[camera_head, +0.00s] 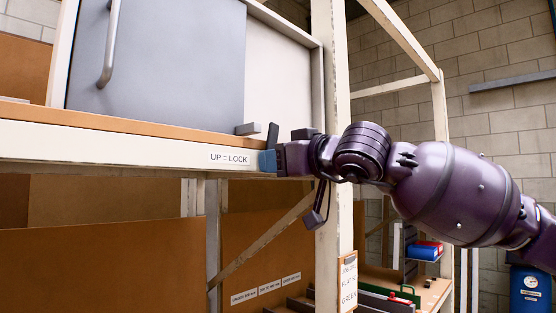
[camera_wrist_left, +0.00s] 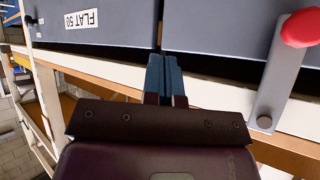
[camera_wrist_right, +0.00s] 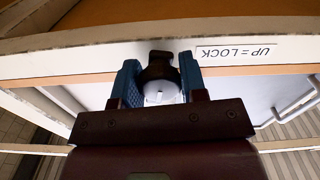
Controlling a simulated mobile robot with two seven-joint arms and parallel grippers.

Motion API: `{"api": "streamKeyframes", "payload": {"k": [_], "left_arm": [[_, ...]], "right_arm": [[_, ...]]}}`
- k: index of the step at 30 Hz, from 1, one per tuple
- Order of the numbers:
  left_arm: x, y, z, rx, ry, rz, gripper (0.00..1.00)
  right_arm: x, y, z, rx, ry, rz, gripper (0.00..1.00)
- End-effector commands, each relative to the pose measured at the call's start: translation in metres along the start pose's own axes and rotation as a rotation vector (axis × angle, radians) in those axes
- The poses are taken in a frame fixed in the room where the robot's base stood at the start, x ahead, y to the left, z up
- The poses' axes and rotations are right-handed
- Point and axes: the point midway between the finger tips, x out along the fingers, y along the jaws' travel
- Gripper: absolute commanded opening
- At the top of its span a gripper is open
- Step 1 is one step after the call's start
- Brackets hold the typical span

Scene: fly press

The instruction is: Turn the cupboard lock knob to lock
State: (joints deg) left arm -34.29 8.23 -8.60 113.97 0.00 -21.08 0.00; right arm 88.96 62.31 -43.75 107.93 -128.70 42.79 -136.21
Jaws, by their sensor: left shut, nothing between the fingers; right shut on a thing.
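The lock knob (camera_wrist_right: 160,72) is black around a pale centre in the right wrist view. It sits between the two blue fingers of my right gripper (camera_wrist_right: 158,84), which is shut on it. In the head view the right gripper (camera_head: 270,160) is at the rail's right end and hides most of the knob. An "UP = LOCK" label (camera_head: 229,158) is just left of it. The grey cupboard door (camera_head: 170,65) stands above, with a bar handle (camera_head: 108,45). My left gripper (camera_wrist_left: 164,78) is shut and empty near grey panels, outside the head view.
A small grey block (camera_head: 248,129) lies on the cupboard ledge beside the right gripper. A white post (camera_head: 330,110) stands close behind my right wrist. In the left wrist view, a red ball (camera_wrist_left: 300,28) tops a grey lever, and a "FLAT 50" label (camera_wrist_left: 81,19) marks a panel.

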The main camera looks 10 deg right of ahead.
Motion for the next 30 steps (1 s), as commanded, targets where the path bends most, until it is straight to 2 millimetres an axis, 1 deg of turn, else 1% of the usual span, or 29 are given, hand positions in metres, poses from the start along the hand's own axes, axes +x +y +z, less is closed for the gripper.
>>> {"api": "streamKeyframes", "payload": {"k": [1,4,10,18,26,27,29,30], "left_arm": [[-0.002,0.000,0.003,-0.001,-0.006,-0.001,0.00],[-0.004,-0.001,0.006,-0.002,-0.014,-0.002,0.00],[-0.004,-0.001,0.003,-0.002,-0.010,-0.002,0.00],[-0.003,0.000,-0.004,-0.002,0.003,-0.001,0.00],[-0.001,0.000,-0.007,-0.001,0.008,0.000,0.00],[-0.001,0.000,-0.007,-0.001,0.009,0.000,0.00],[-0.001,0.000,-0.007,-0.001,0.008,0.000,0.00],[-0.001,0.000,-0.007,-0.001,0.008,0.000,0.00]], "right_arm": [[-0.001,0.001,-0.004,-0.029,0.005,0.002,0.00],[-0.001,0.001,-0.003,-0.080,0.005,0.003,0.00],[-0.001,0.001,-0.003,-0.144,0.006,0.003,0.00],[-0.001,0.001,-0.003,-0.169,0.006,0.002,0.00],[-0.001,0.001,-0.003,-0.168,0.006,0.002,0.00],[-0.001,0.001,-0.003,-0.168,0.006,0.002,0.41],[-0.001,0.000,-0.003,-0.168,0.006,0.002,0.50],[-0.001,0.000,-0.003,-0.168,0.005,0.002,0.56]]}}
